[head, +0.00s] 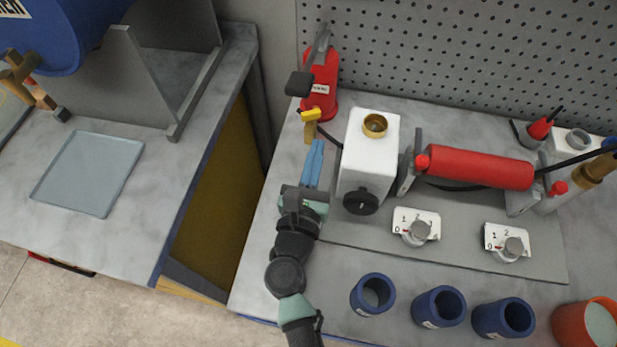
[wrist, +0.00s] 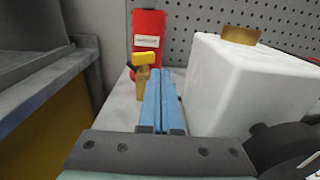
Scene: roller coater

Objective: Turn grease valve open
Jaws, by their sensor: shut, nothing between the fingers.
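The grease valve has a short yellow handle (head: 311,115) above a brass spout (head: 309,133), at the foot of a red labelled grease pump (head: 318,88). The handle lies crosswise over the spout. In the wrist view the yellow handle (wrist: 146,57) and brass spout (wrist: 142,82) show just left of my fingertips, with the red pump (wrist: 148,35) behind. My gripper (head: 318,146) has its blue fingers shut together and empty, pointing toward the valve from the front. The fingertips (wrist: 160,74) look close to the spout; I cannot tell whether they touch it.
A white box with a brass cap (head: 368,160) and black knob (head: 360,201) stands close right of my fingers. The red roller (head: 478,168) and two dials lie further right. Blue cups (head: 373,293) line the front. A gap separates the left bench (head: 130,225).

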